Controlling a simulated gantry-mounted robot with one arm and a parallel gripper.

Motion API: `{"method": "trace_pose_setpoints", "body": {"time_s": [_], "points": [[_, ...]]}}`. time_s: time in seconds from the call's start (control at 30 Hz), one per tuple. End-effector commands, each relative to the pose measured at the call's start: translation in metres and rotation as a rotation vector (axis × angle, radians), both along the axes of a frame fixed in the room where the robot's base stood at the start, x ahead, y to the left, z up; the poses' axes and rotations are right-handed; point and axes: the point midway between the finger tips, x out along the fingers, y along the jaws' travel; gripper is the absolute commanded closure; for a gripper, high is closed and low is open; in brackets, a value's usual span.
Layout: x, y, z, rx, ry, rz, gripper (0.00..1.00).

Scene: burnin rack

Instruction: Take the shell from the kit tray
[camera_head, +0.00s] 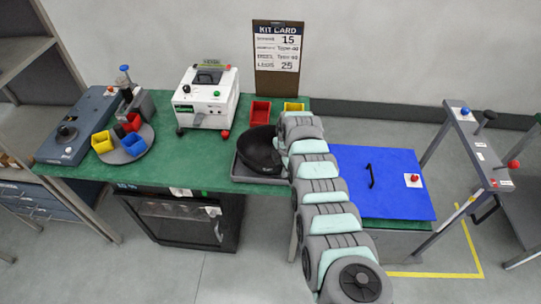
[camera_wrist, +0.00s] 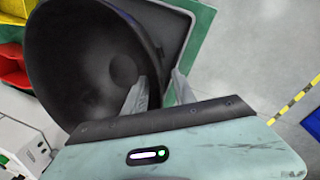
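The shell (camera_head: 258,150) is a black bowl with its hollow side up, at the grey kit tray (camera_head: 243,174) near the right end of the green bench. In the wrist view the shell (camera_wrist: 80,60) fills the upper left, with the tray's rim (camera_wrist: 184,22) behind it. My gripper (camera_wrist: 158,84) is at the shell's near rim. One finger is inside the bowl and the other outside, with the wall between them. The fingers look spread, with a small gap to the rim. In the head view my arm hides the gripper.
Red (camera_head: 260,111) and yellow (camera_head: 293,107) bins stand behind the shell. A white tester (camera_head: 207,97) is to the left. A turntable with several small bins (camera_head: 122,145) is farther left. A blue lid (camera_head: 383,183) with a handle lies right of my arm.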

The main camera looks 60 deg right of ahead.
Motion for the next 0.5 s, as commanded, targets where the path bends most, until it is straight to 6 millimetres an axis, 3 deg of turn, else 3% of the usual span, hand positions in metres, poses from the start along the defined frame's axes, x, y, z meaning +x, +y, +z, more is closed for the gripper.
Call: {"method": "trace_pose_setpoints", "body": {"time_s": [0.2,0.5], "points": [[0.0001,0.0004,-0.0004,0.000,0.000,0.000,0.69],[0.0002,0.0005,-0.0005,0.000,0.001,0.001,0.93]]}}
